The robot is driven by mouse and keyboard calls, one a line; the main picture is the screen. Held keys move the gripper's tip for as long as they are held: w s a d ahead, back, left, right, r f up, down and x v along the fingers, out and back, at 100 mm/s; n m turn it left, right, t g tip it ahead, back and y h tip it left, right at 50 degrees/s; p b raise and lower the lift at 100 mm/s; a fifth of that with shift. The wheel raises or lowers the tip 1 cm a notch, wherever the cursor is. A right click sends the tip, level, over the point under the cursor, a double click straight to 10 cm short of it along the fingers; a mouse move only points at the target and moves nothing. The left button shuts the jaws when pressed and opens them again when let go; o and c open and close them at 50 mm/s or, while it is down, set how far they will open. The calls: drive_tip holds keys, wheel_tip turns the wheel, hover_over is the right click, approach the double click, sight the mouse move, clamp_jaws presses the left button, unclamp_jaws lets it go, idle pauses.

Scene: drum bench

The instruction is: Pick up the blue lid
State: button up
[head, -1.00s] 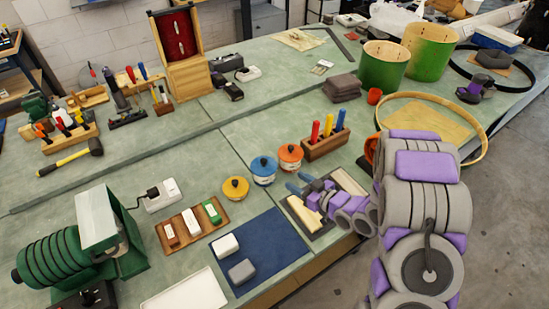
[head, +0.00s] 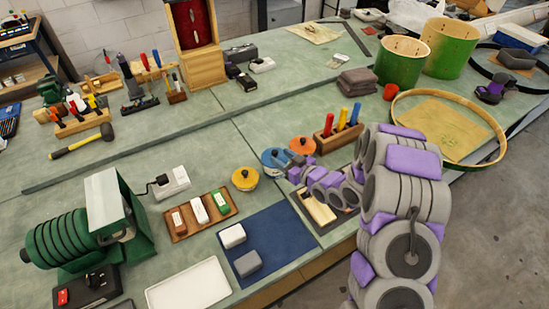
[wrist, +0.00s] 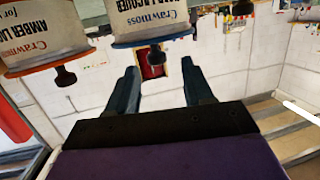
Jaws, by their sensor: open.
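The blue lid (head: 274,155), with a dark knob, sits on a small labelled can on the bench, partly hidden behind my gripper in the head view. My gripper (head: 285,157) is open and empty, with its fingers close to the blue lid's right side. The wrist view is upside down. There, the blue lid (wrist: 152,42) hangs from its can, and its knob shows between the fingertips of my gripper (wrist: 159,67). I cannot tell whether the fingers touch it.
A can with an orange lid (head: 301,147) stands just behind and right, and also shows in the wrist view (wrist: 45,66). A can with a yellow lid (head: 245,177) stands to the left. A wooden tool block (head: 338,138) is behind right. A blue mat (head: 285,232) lies in front.

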sight(277, 153)
drive_tip(key=shift+b+x, duration=0.75)
drive_tip(key=shift+x, duration=1.85)
drive_tip(key=shift+w+d, duration=0.1)
clamp_jaws()
